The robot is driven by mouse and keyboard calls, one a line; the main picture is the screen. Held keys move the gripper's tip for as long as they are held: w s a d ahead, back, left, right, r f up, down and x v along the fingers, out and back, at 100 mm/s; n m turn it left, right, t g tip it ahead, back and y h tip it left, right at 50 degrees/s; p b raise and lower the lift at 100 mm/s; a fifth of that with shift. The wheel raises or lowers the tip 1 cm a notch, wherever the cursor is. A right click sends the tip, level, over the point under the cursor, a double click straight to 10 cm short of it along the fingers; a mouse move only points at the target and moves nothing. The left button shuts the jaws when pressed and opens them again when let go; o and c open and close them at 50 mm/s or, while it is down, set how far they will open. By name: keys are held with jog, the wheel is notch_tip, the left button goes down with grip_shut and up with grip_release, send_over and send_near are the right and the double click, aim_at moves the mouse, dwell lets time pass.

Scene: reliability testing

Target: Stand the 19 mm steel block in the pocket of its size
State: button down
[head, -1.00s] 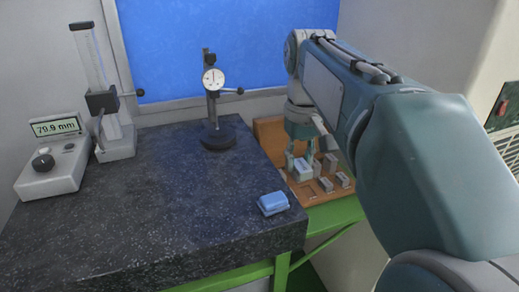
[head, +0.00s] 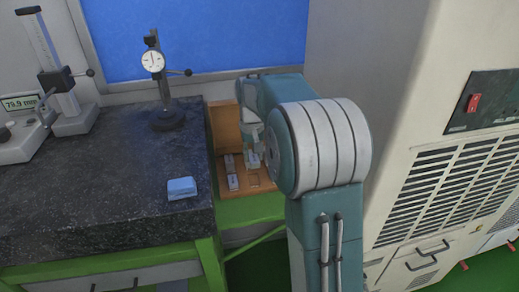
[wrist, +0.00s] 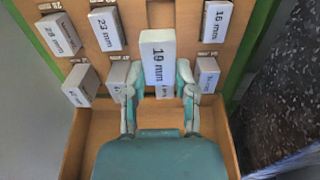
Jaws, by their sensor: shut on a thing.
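The 19 mm steel block (wrist: 158,62) is pale grey, with its label facing the wrist camera. My gripper (wrist: 159,92) is shut on it, one finger on each side, and holds it over the wooden block case (wrist: 150,15). In the head view my gripper (head: 255,148) is small and partly behind my arm, over the case (head: 226,128). A bare pocket (head: 253,179) seems to show near the case's front. I cannot tell its size.
Several labelled blocks stand around the held one, including 28 mm (wrist: 57,34), 23 mm (wrist: 107,28) and 16 mm (wrist: 215,21). The granite plate (head: 100,205) with a dial gauge (head: 153,62) and a blue item (head: 182,188) is left; a vented cabinet (head: 440,170) is right.

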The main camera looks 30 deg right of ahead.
aim_at(251, 178)
jog(key=a+f, duration=0.1)
jog(key=f, duration=0.1)
jog(key=shift+a+f, duration=0.35)
jog(key=shift+a, duration=0.05)
jog(key=d+f, duration=0.2)
jog(key=shift+d+f, duration=0.15)
jog(key=shift+d, duration=0.15)
jog(key=shift+s+a, duration=0.1)
jog(key=shift+a, duration=0.95)
jog(key=shift+d, duration=0.1)
jog(key=shift+d, duration=0.15)
jog(key=shift+f, duration=0.35)
jog(key=shift+c, duration=1.7)
grip_release()
